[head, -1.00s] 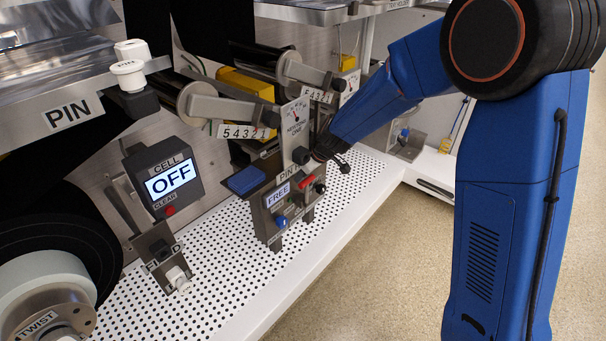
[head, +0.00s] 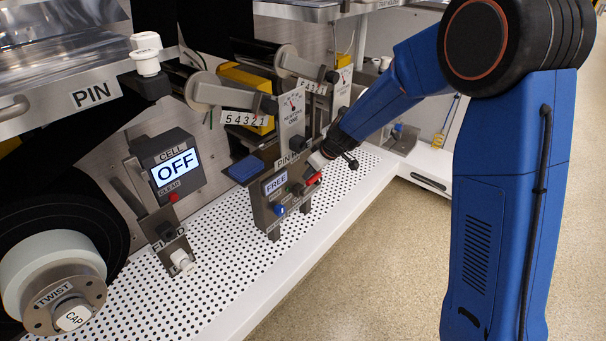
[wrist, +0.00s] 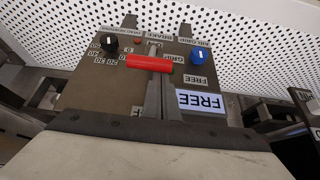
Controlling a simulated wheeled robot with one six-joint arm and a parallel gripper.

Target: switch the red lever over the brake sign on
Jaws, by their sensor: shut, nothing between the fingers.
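The red lever (head: 313,179) is on the front of the grey control box (head: 273,217). In the wrist view the red lever (wrist: 150,63) lies crosswise in front of the panel, and the brake sign (wrist: 158,31) reads upside down beyond it. The box's small display (head: 276,182) reads FREE; it also shows in the wrist view (wrist: 201,102). My gripper (head: 318,162) is shut and empty, just above the lever in the head view. Whether it touches the lever cannot be told.
A blue knob (wrist: 198,56) and a black knob (wrist: 109,43) flank the lever. A gauge plate (head: 291,120) stands behind the box. To the left, a cell display (head: 172,168) reads OFF.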

